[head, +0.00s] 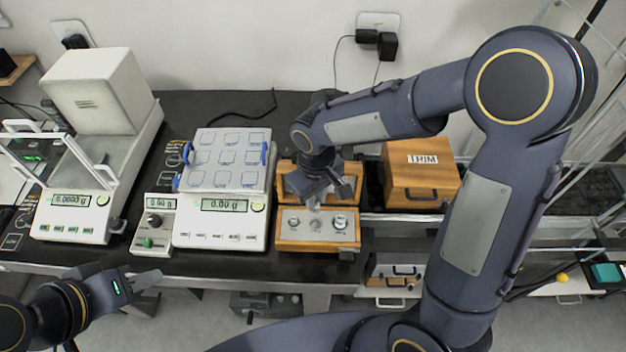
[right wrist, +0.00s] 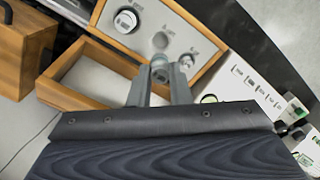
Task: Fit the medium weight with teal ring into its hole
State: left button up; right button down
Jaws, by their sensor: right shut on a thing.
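The wooden weight block (head: 345,241) has a pale top plate with three places in a row. In the right wrist view the block (right wrist: 205,38) has a large weight at one end and a small one at the other; the middle hole (right wrist: 160,40) looks empty. My right gripper (head: 316,205) is just above the block. It is shut on a small grey metal weight (right wrist: 160,67), upright between its fingertips near the middle hole. The weight's teal ring is not clearly visible. My left gripper (head: 146,290) is away at the front left, empty, its fingers apart.
Behind the block is an open wooden box (right wrist: 85,75). A balance (head: 220,232) with a grid tray stands left of the block, and an enclosed balance (head: 70,228) further left.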

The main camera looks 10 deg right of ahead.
aim_at(317, 206)
jog(key=shift+s+f+b, duration=0.3)
jog(key=shift+d+f, duration=0.1)
jog(key=shift+f, duration=0.25)
notch_tip(317, 206, down, 2)
jog(key=shift+w+f+b, duration=0.1)
jog(key=shift+f+b, duration=0.1)
jog(key=shift+b, duration=0.95)
jog(key=shift+f+b, duration=0.45)
jog(key=shift+f, duration=0.2)
jog(key=shift+f+b, duration=0.15)
jog(key=shift+b, duration=0.15)
jog(key=shift+f+b, duration=0.95)
jog(key=shift+f, duration=0.1)
